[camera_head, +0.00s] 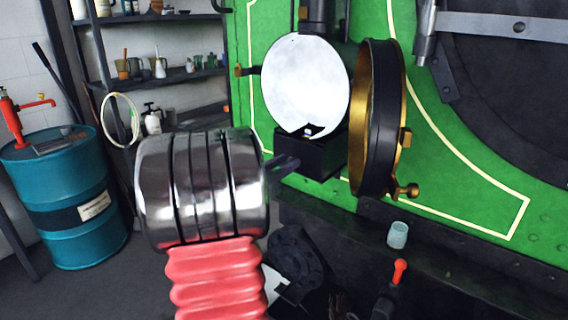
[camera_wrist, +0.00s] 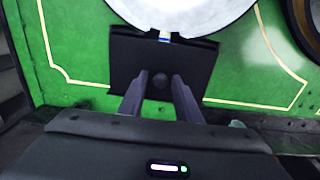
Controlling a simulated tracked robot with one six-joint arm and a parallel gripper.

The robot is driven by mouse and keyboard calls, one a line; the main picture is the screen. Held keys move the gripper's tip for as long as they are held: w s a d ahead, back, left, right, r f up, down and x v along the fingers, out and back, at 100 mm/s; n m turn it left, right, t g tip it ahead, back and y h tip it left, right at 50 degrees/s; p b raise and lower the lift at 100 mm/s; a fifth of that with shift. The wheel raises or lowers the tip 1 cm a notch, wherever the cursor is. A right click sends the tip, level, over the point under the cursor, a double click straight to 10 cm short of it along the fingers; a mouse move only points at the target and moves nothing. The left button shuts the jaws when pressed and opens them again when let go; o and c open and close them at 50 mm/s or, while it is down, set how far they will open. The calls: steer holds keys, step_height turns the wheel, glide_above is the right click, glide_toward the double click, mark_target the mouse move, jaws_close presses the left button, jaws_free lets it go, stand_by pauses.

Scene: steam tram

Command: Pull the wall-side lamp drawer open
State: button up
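The lamp on the green tram front has a round white disc (camera_head: 305,85), with its brass-rimmed round cover (camera_head: 382,120) swung out to the right. Below the disc is a black box-like drawer (camera_head: 318,158); its dark front (camera_wrist: 125,55) fills the middle of the wrist view. A small round dark knob (camera_wrist: 160,80) stands on that front. My gripper (camera_head: 290,162) is at the drawer's left side in the head view. In the wrist view my gripper (camera_wrist: 160,86) has its two fingers apart, one on each side of the knob, with gaps visible. The drawer looks shut, though my arm hides part of it.
A glass cup (camera_head: 397,235) and a red-handled lever (camera_head: 399,272) are on the dark ledge at lower right. A blue drum (camera_head: 65,195) with a red pump stands at left. Shelves (camera_head: 165,77) with bottles and pots are behind.

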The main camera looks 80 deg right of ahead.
jaws_close()
stand_by(0.3)
steer(key=shift+a, duration=0.1)
